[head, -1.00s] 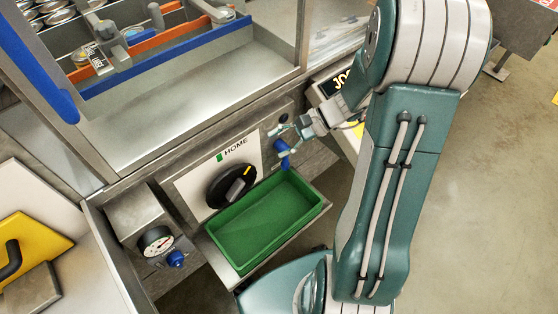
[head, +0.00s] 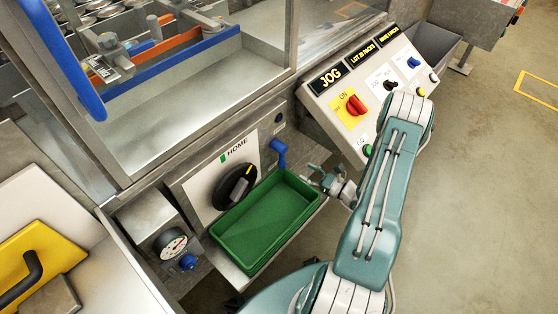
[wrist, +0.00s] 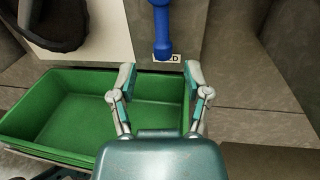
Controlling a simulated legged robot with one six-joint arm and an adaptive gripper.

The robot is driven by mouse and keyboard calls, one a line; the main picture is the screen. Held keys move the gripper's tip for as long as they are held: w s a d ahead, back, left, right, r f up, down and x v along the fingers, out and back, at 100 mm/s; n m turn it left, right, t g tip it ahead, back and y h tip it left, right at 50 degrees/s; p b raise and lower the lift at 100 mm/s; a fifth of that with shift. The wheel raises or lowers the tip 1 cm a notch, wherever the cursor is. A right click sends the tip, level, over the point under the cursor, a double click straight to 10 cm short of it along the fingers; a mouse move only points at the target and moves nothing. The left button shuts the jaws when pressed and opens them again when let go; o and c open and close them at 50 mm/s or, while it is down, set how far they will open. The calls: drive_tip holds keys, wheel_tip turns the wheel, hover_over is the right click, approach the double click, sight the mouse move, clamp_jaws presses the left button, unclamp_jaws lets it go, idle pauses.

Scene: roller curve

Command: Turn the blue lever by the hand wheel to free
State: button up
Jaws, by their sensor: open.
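The blue lever (head: 280,153) is on the machine's front panel, to the right of the black hand wheel (head: 235,186) under the HOME label. In the wrist view the lever (wrist: 162,30) hangs straight down, its lower end by a small white label partly hidden behind it. My gripper (head: 312,175) is open and empty, below and to the right of the lever, near the green tray's right end. In the wrist view my gripper's fingers (wrist: 159,78) are spread, with the lever's lower end ahead of the gap and apart from them. The hand wheel (wrist: 50,20) is partly cut off there.
A green tray (head: 218,231) sits on a ledge below the wheel. A control panel (head: 333,108) with a red knob stands at the right. A gauge (head: 172,243) with a blue knob is at the lower left. Open floor lies to the right.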

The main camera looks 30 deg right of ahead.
sight(282, 158)
drive_tip(key=x, duration=1)
drive_tip(key=shift+w, duration=0.35)
drive_tip(key=shift+d, duration=0.1)
clamp_jaws()
